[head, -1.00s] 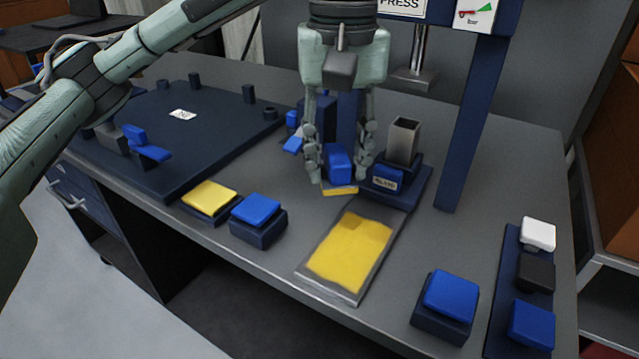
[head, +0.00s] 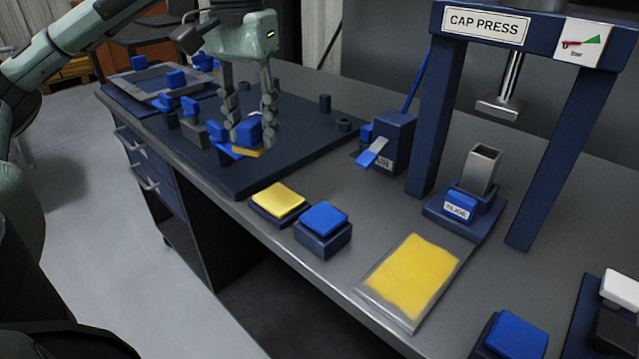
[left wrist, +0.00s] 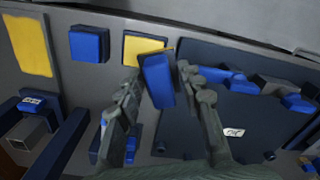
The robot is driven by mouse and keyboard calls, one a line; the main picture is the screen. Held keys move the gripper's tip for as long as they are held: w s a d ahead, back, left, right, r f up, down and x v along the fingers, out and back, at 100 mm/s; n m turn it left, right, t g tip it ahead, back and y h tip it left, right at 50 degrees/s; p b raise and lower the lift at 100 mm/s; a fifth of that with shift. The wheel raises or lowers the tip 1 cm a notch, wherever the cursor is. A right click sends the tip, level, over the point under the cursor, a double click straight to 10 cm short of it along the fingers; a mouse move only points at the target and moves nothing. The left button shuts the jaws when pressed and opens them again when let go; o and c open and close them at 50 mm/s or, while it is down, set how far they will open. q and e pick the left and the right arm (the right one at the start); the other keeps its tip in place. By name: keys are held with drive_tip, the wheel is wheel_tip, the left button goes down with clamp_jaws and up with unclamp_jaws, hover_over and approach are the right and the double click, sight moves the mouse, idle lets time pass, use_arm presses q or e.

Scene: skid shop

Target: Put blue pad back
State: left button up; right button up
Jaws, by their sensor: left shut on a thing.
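My left gripper (head: 247,138) is shut on a blue pad (head: 248,129), a blue block with a thin yellow underside. It holds the pad over the near part of the dark blue board (head: 262,172), beside blue clamp-like pieces (head: 190,106). I cannot tell whether the pad touches the board. In the left wrist view the pad (left wrist: 158,82) is tilted between the fingers, its yellow edge pointing towards a yellow pad on a dark base (left wrist: 142,47). That yellow pad (head: 279,198) sits at the bench's front edge. My right gripper is not in view.
A blue-topped block (head: 323,217) stands right of the yellow pad. A yellow-filled tray (head: 412,277) lies in front of the cap press (head: 430,120). Another blue-topped block (head: 517,336) is at lower right. A small blue device (head: 393,140) stands behind. Grey bench top is free between them.

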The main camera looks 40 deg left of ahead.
use_arm(q)
drive_tip(key=shift+a+f, duration=0.15)
drive_tip(key=shift+a, duration=0.1)
drive_tip(key=w+f, duration=0.1)
drive_tip(key=w+d+f+b, duration=0.1)
drive_tip(key=w+b, duration=0.1)
drive_tip(key=shift+w+d+f, duration=0.4)
drive_tip(key=p, duration=0.1)
hover_over(318, 185)
wheel_tip(318, 185, down, 4)
drive_tip(key=shift+r, duration=0.2)
wheel_tip(318, 185, down, 4)
drive_tip(key=shift+r, duration=0.1)
drive_tip(key=shift+f, duration=0.25)
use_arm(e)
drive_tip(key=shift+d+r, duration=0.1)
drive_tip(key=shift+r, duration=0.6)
use_arm(q)
drive_tip(key=shift+f, duration=0.1)
drive_tip(key=o, duration=1.2)
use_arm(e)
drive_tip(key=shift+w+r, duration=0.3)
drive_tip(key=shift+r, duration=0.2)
